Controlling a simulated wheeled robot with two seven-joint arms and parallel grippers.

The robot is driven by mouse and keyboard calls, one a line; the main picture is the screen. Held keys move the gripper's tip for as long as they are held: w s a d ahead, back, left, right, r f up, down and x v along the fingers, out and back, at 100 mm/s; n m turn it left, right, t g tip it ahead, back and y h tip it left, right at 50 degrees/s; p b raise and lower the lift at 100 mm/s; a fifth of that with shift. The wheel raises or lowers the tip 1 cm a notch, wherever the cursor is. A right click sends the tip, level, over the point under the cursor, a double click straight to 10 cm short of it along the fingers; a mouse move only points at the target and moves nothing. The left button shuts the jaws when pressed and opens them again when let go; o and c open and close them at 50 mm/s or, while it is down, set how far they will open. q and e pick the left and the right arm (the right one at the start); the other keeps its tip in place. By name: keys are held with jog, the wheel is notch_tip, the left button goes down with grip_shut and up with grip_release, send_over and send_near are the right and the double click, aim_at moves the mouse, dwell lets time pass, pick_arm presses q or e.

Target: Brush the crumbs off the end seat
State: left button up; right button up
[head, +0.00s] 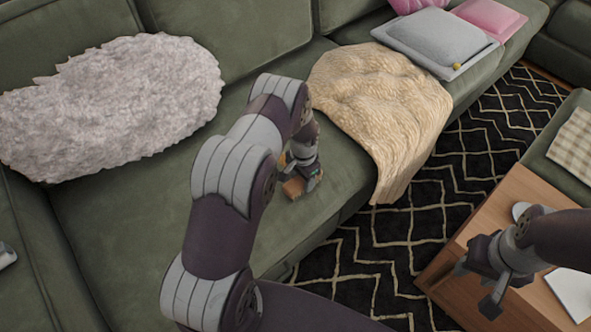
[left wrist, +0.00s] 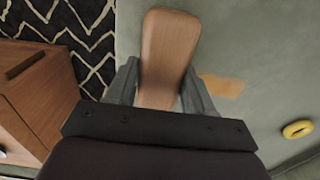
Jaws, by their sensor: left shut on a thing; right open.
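My left gripper (head: 302,186) is low over the green end seat (head: 130,235), its arm crossing the middle of the head view. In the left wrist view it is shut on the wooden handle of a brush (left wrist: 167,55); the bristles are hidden. A flat orange-tan patch (left wrist: 222,87), which looks like crumbs, lies on the seat just right of the brush. In the head view my arm hides part of the seat. My right gripper (head: 474,290) is open and empty above the wooden table.
A cream throw (head: 385,105) drapes over the seat beside my left gripper. A fluffy grey cushion (head: 115,105) leans at the back left. A yellow ring (left wrist: 297,129) lies on the seat. The wooden table (head: 465,225) stands at right beyond a patterned rug (head: 400,235).

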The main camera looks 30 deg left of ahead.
pick_arm(q)
jog(key=shift+s+d+f, duration=0.1)
jog(key=shift+s+d, duration=0.1)
jog(key=shift+d, duration=0.2)
jog(key=shift+a, duration=0.1)
jog(key=a, duration=0.1)
jog(key=w+a+b, duration=0.1)
jog(key=a, duration=0.1)
jog(key=w+a+b, duration=0.1)
jog(key=shift+a, duration=0.4)
jog(key=shift+w+a, duration=0.2)
jog(key=shift+a, duration=0.15)
jog(key=shift+a, duration=0.1)
jog(key=a+b, duration=0.1)
jog(key=w+a+b, duration=0.1)
jog(key=a, duration=0.1)
jog(key=w+a+b, duration=0.1)
jog(key=shift+a+f+b, duration=0.2)
jog(key=shift+a+b, duration=0.1)
jog(key=shift+a, duration=0.05)
jog(key=shift+a+r, duration=0.2)
jog(key=shift+a, duration=0.1)
